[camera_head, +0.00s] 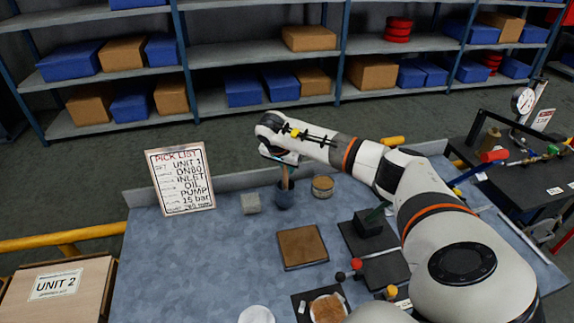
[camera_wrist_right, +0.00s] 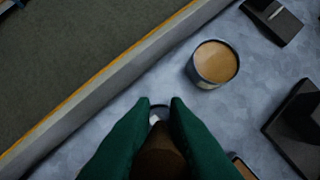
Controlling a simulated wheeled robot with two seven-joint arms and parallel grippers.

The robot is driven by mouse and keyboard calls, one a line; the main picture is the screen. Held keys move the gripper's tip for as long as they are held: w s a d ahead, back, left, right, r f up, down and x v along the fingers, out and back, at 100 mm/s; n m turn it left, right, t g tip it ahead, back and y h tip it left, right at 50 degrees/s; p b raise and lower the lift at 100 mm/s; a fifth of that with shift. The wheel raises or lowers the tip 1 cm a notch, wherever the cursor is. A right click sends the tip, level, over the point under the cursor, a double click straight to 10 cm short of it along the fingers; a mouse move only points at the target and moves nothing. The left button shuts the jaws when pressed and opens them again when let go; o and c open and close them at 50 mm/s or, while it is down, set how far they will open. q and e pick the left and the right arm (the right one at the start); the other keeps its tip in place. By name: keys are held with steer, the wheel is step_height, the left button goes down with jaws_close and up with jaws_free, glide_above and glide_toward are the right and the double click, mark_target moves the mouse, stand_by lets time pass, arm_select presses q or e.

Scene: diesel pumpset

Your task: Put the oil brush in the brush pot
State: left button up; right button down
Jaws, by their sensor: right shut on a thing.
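The oil brush (camera_head: 285,176) shows as a brown wooden handle hanging roughly upright under my right gripper (camera_head: 280,158). The brush pot (camera_head: 285,196) is a small dark blue pot on the bench, directly below the gripper. The handle's lower part meets the pot's mouth; the bristles are hidden, and I cannot tell how deep they are. In the right wrist view, my green right fingers (camera_wrist_right: 159,108) are shut on the brown handle (camera_wrist_right: 160,162). A bit of a dark rim shows between the fingertips. My left gripper is not in view.
A round tin (camera_head: 322,186) with a tan top stands just right of the pot; it also shows in the wrist view (camera_wrist_right: 215,62). A brown square pad (camera_head: 302,246) lies in front.

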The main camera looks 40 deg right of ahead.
steer(key=shift+f, duration=0.15)
steer(key=c, duration=1.4)
jaws_free()
steer(key=shift+a+r, duration=0.1)
steer(key=shift+r, duration=0.25)
steer(key=b+v, duration=0.2)
steer(key=v, duration=0.9)
steer(key=shift+r+b, duration=0.3)
steer(key=shift+r, duration=0.1)
steer(key=shift+s+a+f, duration=0.1)
steer(key=shift+a, duration=0.05)
